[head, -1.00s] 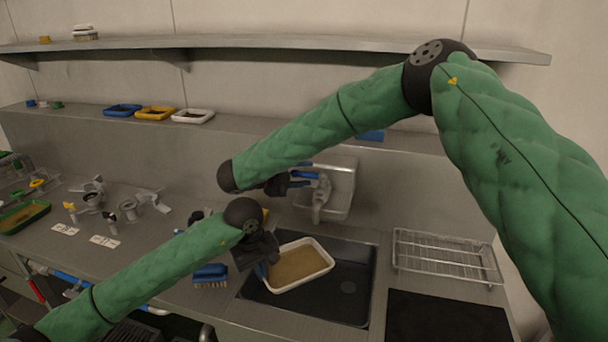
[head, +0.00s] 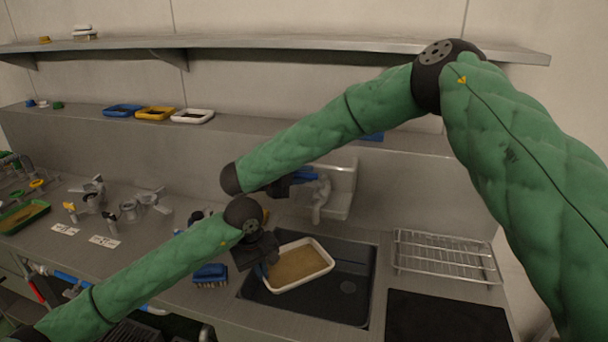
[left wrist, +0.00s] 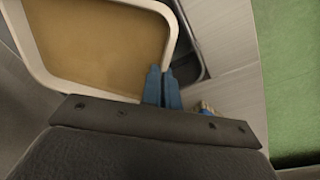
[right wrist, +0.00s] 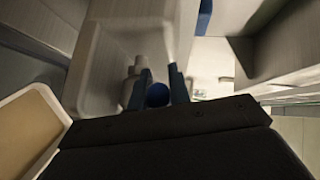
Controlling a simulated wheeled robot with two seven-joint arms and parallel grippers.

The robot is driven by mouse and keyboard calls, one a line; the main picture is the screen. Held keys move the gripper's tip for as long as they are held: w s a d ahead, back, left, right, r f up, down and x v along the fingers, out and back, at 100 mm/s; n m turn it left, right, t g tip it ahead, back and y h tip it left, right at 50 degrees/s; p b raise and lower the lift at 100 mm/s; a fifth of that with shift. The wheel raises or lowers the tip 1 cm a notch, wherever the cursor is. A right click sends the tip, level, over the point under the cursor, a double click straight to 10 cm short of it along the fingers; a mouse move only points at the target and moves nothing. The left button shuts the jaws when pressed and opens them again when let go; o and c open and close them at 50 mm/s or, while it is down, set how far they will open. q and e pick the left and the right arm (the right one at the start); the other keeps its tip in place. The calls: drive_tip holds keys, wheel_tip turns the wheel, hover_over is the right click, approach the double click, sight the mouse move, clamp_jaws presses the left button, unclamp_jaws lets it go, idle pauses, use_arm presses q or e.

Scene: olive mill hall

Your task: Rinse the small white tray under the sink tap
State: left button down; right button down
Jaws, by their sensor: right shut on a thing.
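The small white tray (head: 327,258), with a brown layer over its floor, is over the left part of the dark sink (head: 345,300). My left gripper (head: 264,268) is shut on its left rim; the blue fingertips meet the rim in the left wrist view (left wrist: 162,90). The grey tap (head: 321,200) stands in front of a pale backing at the back of the sink. My right gripper (head: 301,181) is shut on the tap's blue knob (right wrist: 158,95), which shows between the fingers in the right wrist view. I cannot make out any water running.
A blue brush (head: 210,275) lies left of the sink. A wire rack (head: 445,257) and a black mat (head: 447,318) are on the right. Blue, yellow and white trays (head: 155,113) stand on the back ledge. Metal parts (head: 130,207) and labels occupy the left counter.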

drive_tip(key=shift+s+a, duration=0.1)
drive_tip(key=c, duration=1.3)
unclamp_jaws()
drive_tip(key=v, duration=1.2)
drive_tip(key=shift+s, duration=0.1)
